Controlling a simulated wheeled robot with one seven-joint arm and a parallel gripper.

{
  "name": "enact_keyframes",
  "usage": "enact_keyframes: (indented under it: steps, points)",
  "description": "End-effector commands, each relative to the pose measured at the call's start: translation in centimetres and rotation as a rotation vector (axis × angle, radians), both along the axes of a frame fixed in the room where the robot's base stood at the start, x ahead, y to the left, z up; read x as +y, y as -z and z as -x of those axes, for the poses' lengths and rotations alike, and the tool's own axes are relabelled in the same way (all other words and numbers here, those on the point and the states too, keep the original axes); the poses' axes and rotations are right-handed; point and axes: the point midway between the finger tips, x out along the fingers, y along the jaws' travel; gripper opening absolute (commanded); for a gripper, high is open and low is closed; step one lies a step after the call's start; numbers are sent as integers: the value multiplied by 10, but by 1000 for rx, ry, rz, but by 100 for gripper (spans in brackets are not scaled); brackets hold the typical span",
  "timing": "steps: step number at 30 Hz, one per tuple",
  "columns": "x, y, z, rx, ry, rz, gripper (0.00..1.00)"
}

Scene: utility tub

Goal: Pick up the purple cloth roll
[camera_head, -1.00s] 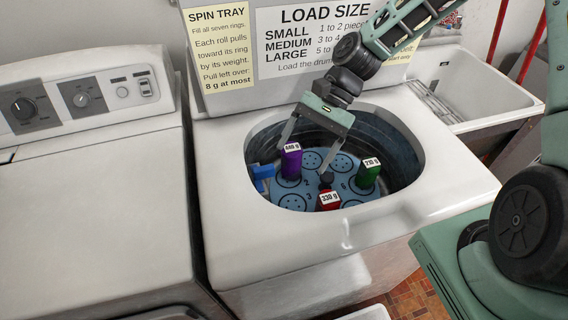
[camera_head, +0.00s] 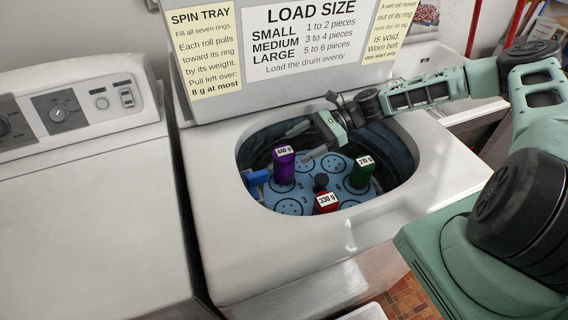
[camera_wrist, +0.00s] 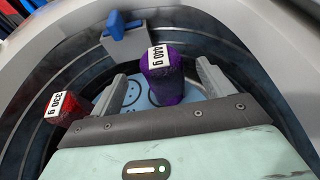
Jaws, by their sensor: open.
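The purple cloth roll (camera_head: 283,168) stands upright in the blue spin tray (camera_head: 311,187) inside the washer drum. Its white label reads 440 g. My gripper (camera_head: 298,143) is open and empty at the drum's back, above and right of the roll, its fingers pointing left. In the wrist view the purple roll (camera_wrist: 165,88) shows between the two fingers (camera_wrist: 162,68), closer to the right one. Whether they reach around it or stay short of it I cannot tell. The roll's lower end is partly hidden there.
A red roll (camera_head: 326,203) labelled 330 g and a green roll (camera_head: 361,172) stand in the tray. A blue part (camera_head: 257,178) sits at the drum's left wall. The drum rim (camera_head: 222,190) surrounds everything.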

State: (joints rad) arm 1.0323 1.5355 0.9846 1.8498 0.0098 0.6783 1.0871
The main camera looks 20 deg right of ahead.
Motion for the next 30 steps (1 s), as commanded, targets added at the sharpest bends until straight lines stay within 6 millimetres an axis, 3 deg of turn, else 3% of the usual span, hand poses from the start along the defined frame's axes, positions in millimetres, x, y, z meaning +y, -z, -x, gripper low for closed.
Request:
enact_keyframes:
  steps: [8,18,28,30]
  points:
    - [18,9,1,0,-3,-1,80]
    - [65,25,0,-2,-2,0,80]
    - [71,29,0,-2,0,2,80]
    - [71,29,0,-2,0,2,61]
